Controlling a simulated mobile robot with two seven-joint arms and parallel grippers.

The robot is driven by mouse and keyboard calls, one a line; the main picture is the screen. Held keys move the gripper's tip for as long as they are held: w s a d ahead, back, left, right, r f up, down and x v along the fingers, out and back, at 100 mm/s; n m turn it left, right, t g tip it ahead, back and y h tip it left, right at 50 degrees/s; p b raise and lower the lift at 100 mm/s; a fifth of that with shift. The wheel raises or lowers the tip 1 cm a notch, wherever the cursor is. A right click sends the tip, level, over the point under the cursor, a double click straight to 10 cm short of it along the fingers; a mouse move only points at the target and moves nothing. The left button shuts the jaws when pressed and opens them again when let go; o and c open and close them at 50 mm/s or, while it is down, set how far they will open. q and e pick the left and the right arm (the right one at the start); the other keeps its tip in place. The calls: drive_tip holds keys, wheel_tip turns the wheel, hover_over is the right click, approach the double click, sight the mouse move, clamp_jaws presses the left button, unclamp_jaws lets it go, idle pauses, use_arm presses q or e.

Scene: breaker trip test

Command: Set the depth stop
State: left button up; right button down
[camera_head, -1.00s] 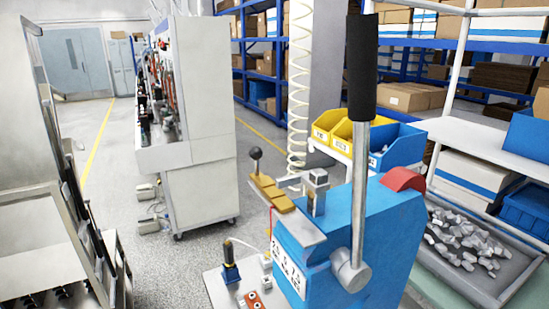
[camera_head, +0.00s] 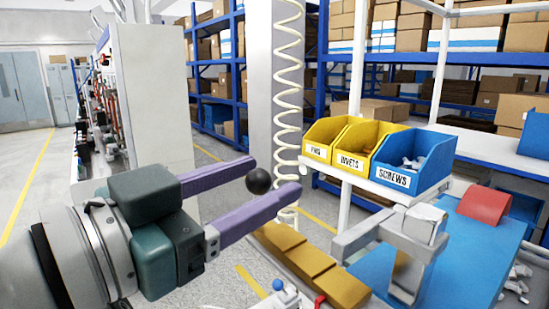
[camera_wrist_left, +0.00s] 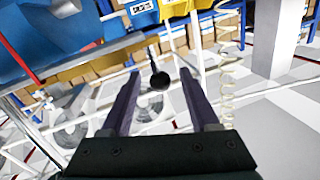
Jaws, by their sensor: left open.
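A black ball knob (camera_head: 258,181) sits between the purple fingers of my left gripper (camera_head: 273,176) in the head view. The gripper is open, with a finger on either side of the knob. In the left wrist view the knob (camera_wrist_left: 159,81) hangs on a thin dark stem between the spread fingertips, with gaps on both sides. Stepped brass-coloured blocks (camera_head: 312,266) lie just beyond the lower finger, beside a grey metal bracket (camera_head: 405,245) on the blue machine (camera_head: 455,255). My right gripper is out of view.
Yellow and blue bins (camera_head: 413,160), one labelled screws, stand on a white shelf behind the machine. A coiled white hose (camera_head: 288,90) hangs beyond the fingertips. A red part (camera_head: 484,207) sits on the machine. A white cabinet (camera_head: 155,100) stands at left.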

use_arm(q)
drive_tip(key=shift+x, duration=1.9)
clamp_jaws()
